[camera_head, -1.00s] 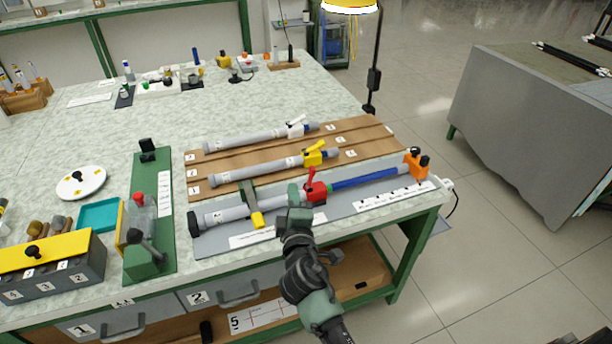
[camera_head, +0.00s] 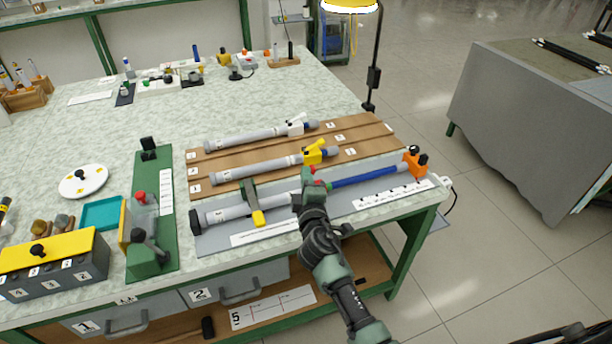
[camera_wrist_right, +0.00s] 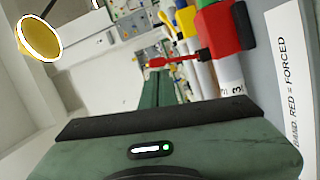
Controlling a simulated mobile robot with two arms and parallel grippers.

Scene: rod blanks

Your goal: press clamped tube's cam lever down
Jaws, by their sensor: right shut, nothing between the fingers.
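The clamped tube (camera_head: 228,214) is grey and lies in the front fixture, with a blue rod (camera_head: 370,176) running out of its right end. Its red collar (camera_head: 328,186) is mostly hidden behind my right gripper (camera_head: 308,182). The tip of the red cam lever (camera_head: 313,169) shows just above the gripper, so the lever appears raised. In the right wrist view, the red lever (camera_wrist_right: 178,60) sticks out from the red collar (camera_wrist_right: 228,27), beyond the fingers (camera_wrist_right: 160,88). The gripper is shut and empty, close to the lever; I cannot tell whether they touch. My left gripper is out of view.
Two more grey tubes, with a yellow lever (camera_head: 315,149) and a white lever (camera_head: 297,123), lie on the brown board (camera_head: 370,137) behind. A yellow-tipped clamp (camera_head: 257,217) crosses the clamped tube. An orange stop (camera_head: 415,163) stands at the rod's right end.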

